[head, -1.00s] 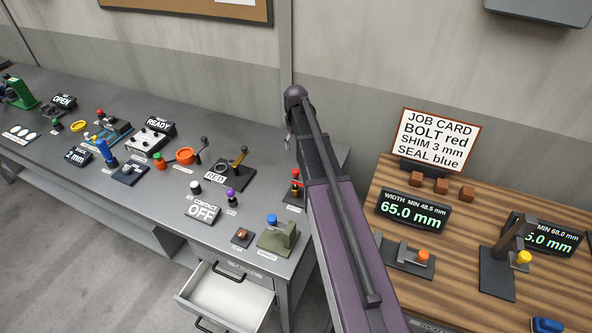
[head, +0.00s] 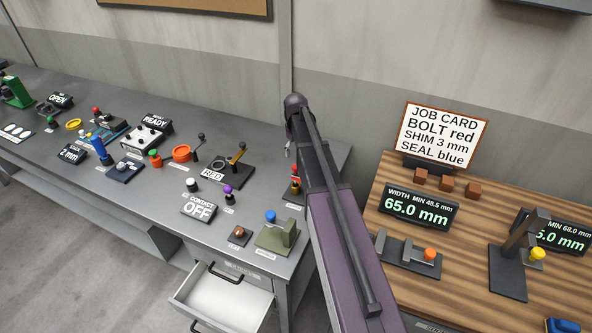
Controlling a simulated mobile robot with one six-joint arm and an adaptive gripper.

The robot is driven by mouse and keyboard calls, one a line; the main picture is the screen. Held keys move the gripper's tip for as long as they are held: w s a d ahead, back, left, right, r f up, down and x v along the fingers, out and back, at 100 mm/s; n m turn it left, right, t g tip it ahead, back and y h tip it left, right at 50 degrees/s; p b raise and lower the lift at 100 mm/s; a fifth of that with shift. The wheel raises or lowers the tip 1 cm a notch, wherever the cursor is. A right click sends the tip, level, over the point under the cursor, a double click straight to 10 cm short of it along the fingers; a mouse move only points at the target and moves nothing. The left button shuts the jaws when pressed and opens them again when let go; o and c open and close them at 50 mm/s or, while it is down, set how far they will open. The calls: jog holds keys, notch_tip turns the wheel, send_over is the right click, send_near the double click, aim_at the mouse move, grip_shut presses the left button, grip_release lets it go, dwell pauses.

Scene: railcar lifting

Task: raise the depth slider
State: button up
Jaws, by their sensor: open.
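The upright slider stand, which I take for the depth slider, stands on the wooden bench at right (head: 507,270). It has a dark base, a tall leaning post and a yellow knob (head: 537,254) low on the post's right side. Behind it a display (head: 558,236) reads "MIN 68.0 mm", with large digits ending in "5.0 mm". The post hides the display's left part, including its name. My purple arm crosses the middle of the view, well left of the stand.
A flat slider with an orange knob (head: 429,254) lies left of the stand, before the width display (head: 418,207) reading 65.0 mm. Several brown blocks (head: 446,185) and a job card (head: 444,137) stand behind. A blue item (head: 562,326) is at lower right. A drawer (head: 222,296) hangs open at left.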

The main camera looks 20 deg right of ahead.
jog(key=shift+f+b, duration=3.35)
jog(key=shift+f, duration=0.35)
grip_shut()
jog(key=shift+r, duration=0.15)
